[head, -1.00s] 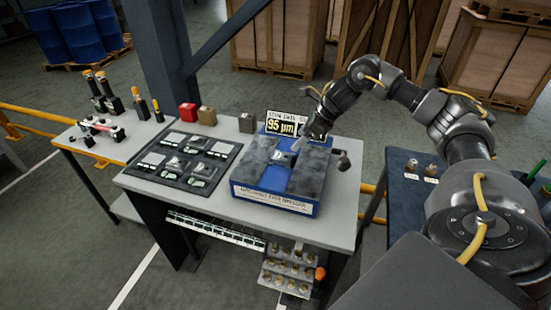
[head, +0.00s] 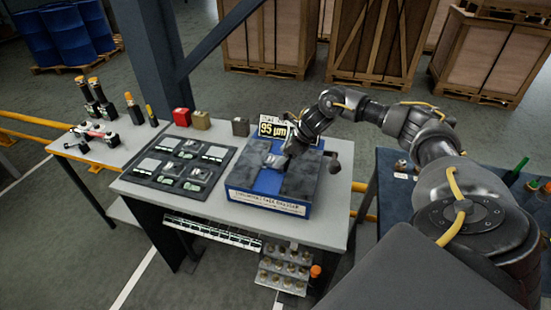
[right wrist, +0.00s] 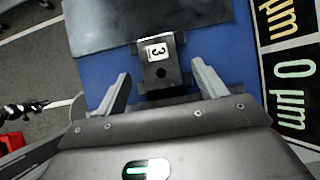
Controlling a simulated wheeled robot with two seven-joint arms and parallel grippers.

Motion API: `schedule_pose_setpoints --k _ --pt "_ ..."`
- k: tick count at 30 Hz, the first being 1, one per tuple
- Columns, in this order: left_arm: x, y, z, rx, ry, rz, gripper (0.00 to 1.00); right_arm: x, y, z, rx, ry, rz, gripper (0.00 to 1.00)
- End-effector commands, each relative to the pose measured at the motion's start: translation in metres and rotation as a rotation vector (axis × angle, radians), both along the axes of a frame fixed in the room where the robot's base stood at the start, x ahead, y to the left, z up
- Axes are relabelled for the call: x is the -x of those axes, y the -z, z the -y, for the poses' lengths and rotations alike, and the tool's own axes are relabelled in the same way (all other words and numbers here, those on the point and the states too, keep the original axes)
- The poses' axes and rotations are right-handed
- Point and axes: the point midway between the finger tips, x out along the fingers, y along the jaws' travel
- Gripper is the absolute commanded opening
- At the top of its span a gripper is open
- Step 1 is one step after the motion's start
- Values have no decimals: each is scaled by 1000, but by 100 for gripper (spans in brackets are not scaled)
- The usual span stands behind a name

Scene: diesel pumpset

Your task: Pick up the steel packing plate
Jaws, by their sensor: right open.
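A small dark steel plate with a white tag reading 3 and a round hole lies on the blue block, and I take it as the packing plate (right wrist: 174,82). In the head view the plate (head: 271,160) shows small on top of the blue block (head: 268,207), partly beside my gripper. My right gripper (right wrist: 160,70) is open, with one finger to each side of the plate in the right wrist view. Gaps show between the fingers and the plate, and I cannot tell the height between them. In the head view my right gripper (head: 289,151) is over the block. My left gripper is out of view.
A display sign (head: 273,129) reading 95 µm stands close behind the gripper. Dark slabs lie on the block beside the plate. A black tray (head: 152,184) of plates lies to the left. Red, tan and grey small blocks stand behind it.

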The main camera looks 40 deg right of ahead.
Motion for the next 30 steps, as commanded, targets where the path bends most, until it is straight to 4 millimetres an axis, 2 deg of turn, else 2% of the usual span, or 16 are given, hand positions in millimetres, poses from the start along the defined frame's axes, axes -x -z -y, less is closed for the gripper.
schedule_pose_setpoints --k 1,6,13,27,30 --pt "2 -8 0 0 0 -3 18 -3 3 -3 -2 0 -4 71" --pt "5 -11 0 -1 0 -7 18 -10 17 -7 -2 1 -1 71" --pt "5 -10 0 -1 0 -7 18 -10 19 -7 -1 0 1 71" --pt "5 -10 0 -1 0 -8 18 -10 19 -7 -1 0 1 11" --pt "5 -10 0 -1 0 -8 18 -11 17 -7 -2 1 4 9"
